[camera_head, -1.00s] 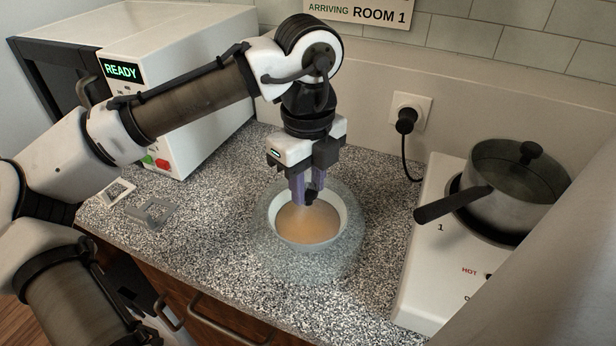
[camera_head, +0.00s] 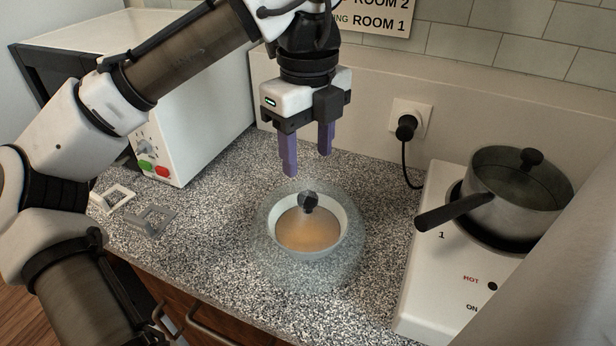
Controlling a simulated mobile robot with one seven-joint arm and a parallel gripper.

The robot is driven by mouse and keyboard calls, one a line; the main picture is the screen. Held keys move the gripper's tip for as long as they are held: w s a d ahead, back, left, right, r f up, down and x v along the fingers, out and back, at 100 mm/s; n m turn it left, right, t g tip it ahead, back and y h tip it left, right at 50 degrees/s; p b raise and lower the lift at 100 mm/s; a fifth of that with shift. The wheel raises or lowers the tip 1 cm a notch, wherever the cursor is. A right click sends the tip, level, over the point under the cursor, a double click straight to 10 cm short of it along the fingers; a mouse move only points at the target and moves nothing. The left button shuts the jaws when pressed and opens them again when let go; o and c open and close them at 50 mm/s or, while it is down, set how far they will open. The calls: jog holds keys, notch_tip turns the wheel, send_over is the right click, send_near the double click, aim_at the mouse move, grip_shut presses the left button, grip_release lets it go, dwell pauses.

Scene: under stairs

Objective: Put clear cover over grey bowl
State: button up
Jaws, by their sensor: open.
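The grey bowl (camera_head: 341,237) stands on the speckled counter and holds something orange-brown. The clear cover (camera_head: 268,259) sits around and over the bowl, its see-through wall and rim spreading beyond the bowl on all sides. Its dark knob (camera_head: 308,202) shows on top, upright. My gripper (camera_head: 307,164) is above the knob, with its two purple fingers apart and nothing between them. A clear gap lies between the fingertips and the knob. The cover's lower edge is faint against the counter.
A white microwave (camera_head: 190,125) stands at the back left. A pot (camera_head: 520,200) sits on a white hot plate (camera_head: 420,270) at the right, its handle pointing left. A cord hangs from a wall socket (camera_head: 408,120). Small flat grey and white pieces (camera_head: 152,220) lie on the left.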

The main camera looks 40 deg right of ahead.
notch_tip(320, 180, up, 5)
jog(key=shift+f+p, duration=0.1)
jog(key=shift+p, duration=0.2)
